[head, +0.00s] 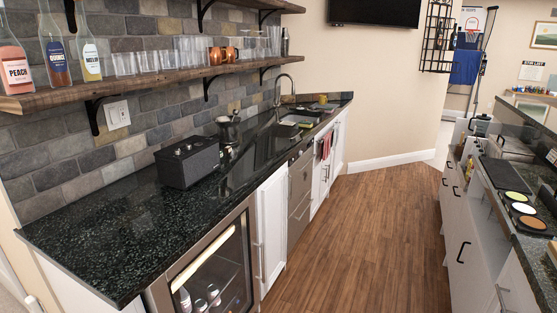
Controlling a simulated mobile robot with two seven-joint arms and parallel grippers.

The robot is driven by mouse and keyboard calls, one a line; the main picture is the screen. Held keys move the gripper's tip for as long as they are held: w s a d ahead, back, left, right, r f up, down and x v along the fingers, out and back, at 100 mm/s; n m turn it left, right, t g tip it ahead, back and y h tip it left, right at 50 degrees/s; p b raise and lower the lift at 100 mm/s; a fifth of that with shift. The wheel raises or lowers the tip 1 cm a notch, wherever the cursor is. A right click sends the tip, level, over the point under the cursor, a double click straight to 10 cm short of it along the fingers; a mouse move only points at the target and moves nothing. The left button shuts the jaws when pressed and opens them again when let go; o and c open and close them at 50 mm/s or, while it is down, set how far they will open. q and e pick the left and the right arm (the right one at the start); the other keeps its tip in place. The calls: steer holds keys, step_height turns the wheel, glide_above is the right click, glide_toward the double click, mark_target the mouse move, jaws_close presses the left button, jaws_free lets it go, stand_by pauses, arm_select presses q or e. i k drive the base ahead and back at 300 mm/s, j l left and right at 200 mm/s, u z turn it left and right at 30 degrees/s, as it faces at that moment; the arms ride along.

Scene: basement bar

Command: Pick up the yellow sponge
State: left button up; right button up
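I cannot clearly make out the yellow sponge. A small yellowish-green item (306,124) lies on the dark counter (90,230) at the front edge of the sink (291,119), too small to identify. A small yellow-orange item (323,99) shows further back on the same counter, also too small to identify. Neither of my grippers is in view.
A wooden shelf (150,80) with bottles and glasses hangs above. A right-hand counter holds round coloured items (524,208). The wood floor (365,230) between is clear.

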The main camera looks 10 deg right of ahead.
mark_target(302, 124)
steer(key=i+l+z, duration=0.15)
steer(key=i+z, duration=0.3)
steer(key=i+j+z, duration=0.1)
steer(key=i+z, duration=0.4)
steer(key=i+u, duration=0.1)
steer(key=i, duration=0.35)
steer(key=i+l, duration=0.2)
steer(key=i, duration=0.3)
steer(key=i+l+u, duration=0.15)
steer(key=i, duration=0.3)
steer(key=i+l+u, duration=0.3)
steer(key=i, duration=0.25)
steer(key=i+l+u, duration=0.35)
steer(key=i+l, duration=0.15)
